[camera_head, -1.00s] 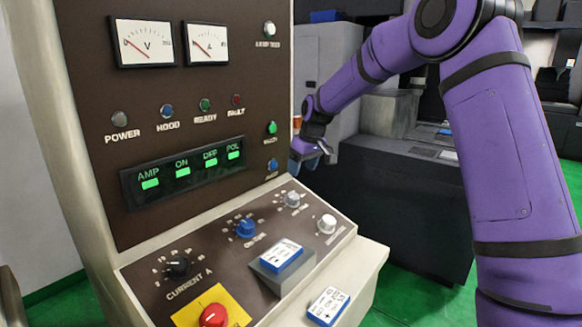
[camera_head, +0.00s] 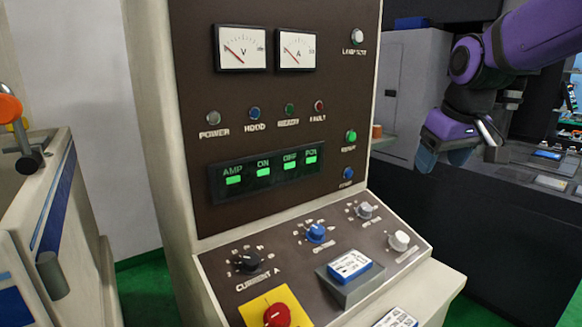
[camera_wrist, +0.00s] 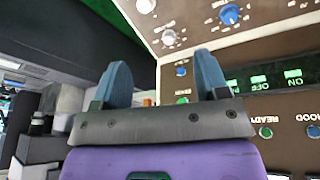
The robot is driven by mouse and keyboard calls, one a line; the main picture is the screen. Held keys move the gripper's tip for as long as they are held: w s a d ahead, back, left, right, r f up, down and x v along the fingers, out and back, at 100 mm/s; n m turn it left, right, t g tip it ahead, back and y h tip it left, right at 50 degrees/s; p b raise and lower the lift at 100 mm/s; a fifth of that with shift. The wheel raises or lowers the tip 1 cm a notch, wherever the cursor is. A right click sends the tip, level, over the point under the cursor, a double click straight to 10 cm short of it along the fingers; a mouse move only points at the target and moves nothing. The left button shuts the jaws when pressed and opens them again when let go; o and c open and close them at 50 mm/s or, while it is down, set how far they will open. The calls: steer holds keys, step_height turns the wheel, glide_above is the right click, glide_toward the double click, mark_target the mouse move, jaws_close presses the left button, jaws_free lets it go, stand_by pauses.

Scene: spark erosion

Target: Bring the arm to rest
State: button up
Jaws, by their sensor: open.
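My gripper (camera_head: 440,158) hangs at the right of the control cabinet (camera_head: 185,130) in the head view, apart from it, with its blue fingers pointing down. In the wrist view my gripper (camera_wrist: 160,85) shows two blue fingers spread wide apart with nothing between them. My purple arm (camera_head: 530,40) comes in from the upper right and bends at the wrist. The cabinet's knobs and green lit display (camera_wrist: 265,80) appear upside down in the wrist view.
The sloped panel carries a red knob (camera_head: 277,314), a blue knob (camera_head: 316,233) and a blue-white box (camera_head: 350,265) on a grey block. A dark machine (camera_head: 430,235) stands behind at the right. A machine with an orange knob (camera_head: 9,108) is at the left.

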steer(key=s+d+f+m, duration=0.1)
steer(key=s, duration=0.9)
steer(key=s+d+f+m+t, duration=0.1)
steer(key=s, duration=1)
steer(key=shift+d+f+m, duration=0.25)
steer(key=shift+d+m, duration=0.05)
steer(key=shift+m, duration=0.1)
